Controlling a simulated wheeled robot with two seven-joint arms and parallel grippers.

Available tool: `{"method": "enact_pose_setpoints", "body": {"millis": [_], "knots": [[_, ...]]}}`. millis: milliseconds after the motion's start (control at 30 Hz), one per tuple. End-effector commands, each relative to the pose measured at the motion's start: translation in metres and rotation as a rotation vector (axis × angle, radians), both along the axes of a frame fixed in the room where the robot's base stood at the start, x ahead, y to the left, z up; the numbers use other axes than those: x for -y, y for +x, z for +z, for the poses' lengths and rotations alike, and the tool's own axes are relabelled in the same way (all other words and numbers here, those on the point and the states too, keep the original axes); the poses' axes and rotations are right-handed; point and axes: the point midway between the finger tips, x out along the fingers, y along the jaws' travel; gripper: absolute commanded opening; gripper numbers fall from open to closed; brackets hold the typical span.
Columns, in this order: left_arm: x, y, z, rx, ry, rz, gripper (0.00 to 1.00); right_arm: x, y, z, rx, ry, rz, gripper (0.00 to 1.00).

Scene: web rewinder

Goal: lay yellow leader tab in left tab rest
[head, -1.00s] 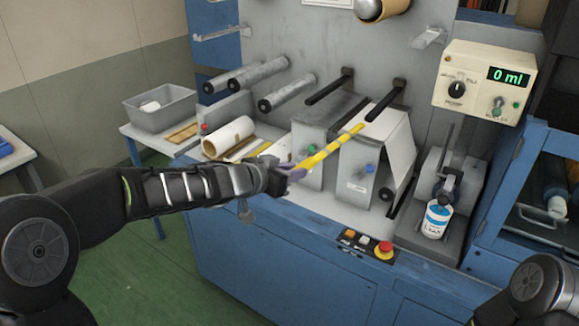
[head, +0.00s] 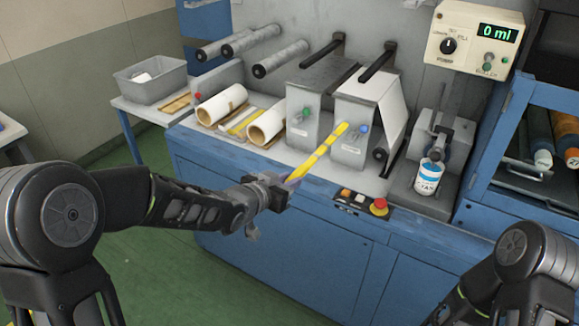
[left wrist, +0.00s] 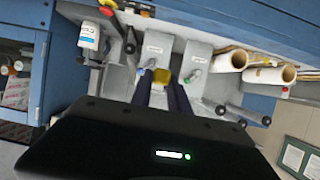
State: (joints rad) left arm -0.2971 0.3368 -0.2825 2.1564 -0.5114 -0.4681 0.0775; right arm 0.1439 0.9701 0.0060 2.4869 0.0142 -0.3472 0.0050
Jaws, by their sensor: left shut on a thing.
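My left gripper (head: 287,184) is shut on one end of the yellow leader tab (head: 322,152), a long strip with dark bands. The tab slants up and right in front of the two grey boxes, held above the bench front. In the left wrist view, the fingers (left wrist: 163,92) show with the yellow tab (left wrist: 161,77) between them. I cannot make out for sure which part is the left tab rest. My right gripper is out of view; only part of my right arm shows at lower right.
Two white rolls (head: 221,104) (head: 267,126) lie on the bench left of the grey boxes (head: 312,108), with a yellow-and-white strip (head: 240,122) between them. Rollers (head: 281,58) jut out above. A red stop button (head: 379,206) and a white-blue bottle (head: 428,178) stand right.

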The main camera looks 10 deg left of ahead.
Motion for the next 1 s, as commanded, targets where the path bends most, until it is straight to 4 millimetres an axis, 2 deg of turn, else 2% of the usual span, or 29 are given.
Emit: {"method": "enact_pose_setpoints", "body": {"millis": [33, 200, 333, 500, 733, 867, 1000], "knots": [[-0.005, -0.004, -0.021, -0.008, 0.001, 0.039, 0.00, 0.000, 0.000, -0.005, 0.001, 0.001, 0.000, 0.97], [-0.049, -0.022, -0.083, -0.009, 0.003, 0.248, 0.00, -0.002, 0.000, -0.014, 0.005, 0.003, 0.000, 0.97], [-0.076, -0.035, -0.107, -0.005, 0.004, 0.351, 0.00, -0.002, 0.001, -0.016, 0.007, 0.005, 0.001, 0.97], [-0.087, -0.041, -0.116, 0.001, 0.001, 0.396, 0.00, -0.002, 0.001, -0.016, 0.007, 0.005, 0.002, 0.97], [-0.087, -0.041, -0.115, 0.001, 0.000, 0.396, 0.00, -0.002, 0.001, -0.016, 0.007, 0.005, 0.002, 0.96], [-0.087, -0.041, -0.112, 0.002, 0.000, 0.396, 0.00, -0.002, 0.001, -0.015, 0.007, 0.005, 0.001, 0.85], [-0.087, -0.038, -0.097, 0.005, 0.000, 0.398, 0.00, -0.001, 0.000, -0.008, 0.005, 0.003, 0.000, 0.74]]}}
